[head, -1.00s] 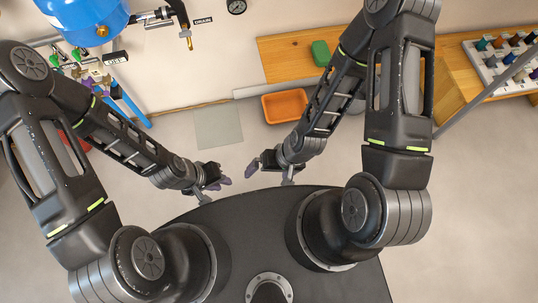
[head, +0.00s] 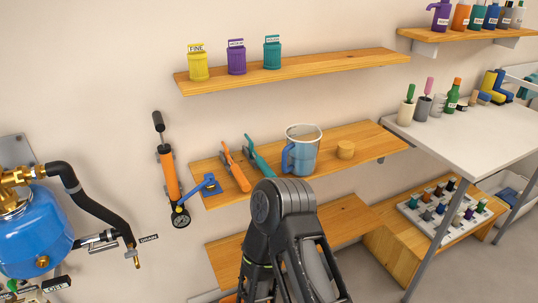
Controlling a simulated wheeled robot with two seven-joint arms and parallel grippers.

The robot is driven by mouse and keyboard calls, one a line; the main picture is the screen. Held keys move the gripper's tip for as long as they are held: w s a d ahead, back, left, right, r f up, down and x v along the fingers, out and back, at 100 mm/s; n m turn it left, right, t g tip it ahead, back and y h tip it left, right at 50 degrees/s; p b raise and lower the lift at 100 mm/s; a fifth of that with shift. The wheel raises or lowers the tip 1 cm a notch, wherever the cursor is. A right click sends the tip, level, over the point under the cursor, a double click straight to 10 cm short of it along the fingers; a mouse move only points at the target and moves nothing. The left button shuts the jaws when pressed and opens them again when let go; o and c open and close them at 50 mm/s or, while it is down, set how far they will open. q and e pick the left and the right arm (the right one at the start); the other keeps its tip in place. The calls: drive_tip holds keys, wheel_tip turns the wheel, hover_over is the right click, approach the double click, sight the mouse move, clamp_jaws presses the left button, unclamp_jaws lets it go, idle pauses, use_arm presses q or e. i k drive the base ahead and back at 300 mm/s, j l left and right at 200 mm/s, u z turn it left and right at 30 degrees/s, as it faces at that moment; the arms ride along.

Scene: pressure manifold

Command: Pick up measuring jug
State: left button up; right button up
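The measuring jug (head: 304,151) is a clear, blue-tinted jug with a blue handle on its left side. It stands upright on the middle wooden shelf, right of the orange and teal hand tools. A dark arm of mine rises in the lower middle of the head view, just below and in front of that shelf, its top close under the jug in the picture. Neither of my grippers shows in this view, so their state is hidden.
Several canisters stand on the upper shelf (head: 330,70). A grey table (head: 465,135) stands right.

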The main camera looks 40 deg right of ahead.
sight(300, 154)
drive_tip(key=k+l+u, duration=0.15)
drive_tip(key=l+u, duration=0.15)
drive_tip(key=l, duration=0.15)
drive_tip(key=k+l+u, duration=0.25)
drive_tip(key=l, duration=0.15)
drive_tip(key=k+l+u, duration=0.3)
drive_tip(key=k+l, duration=0.2)
drive_tip(key=l, duration=0.15)
drive_tip(key=k+l, duration=0.15)
drive_tip(key=l, duration=0.2)
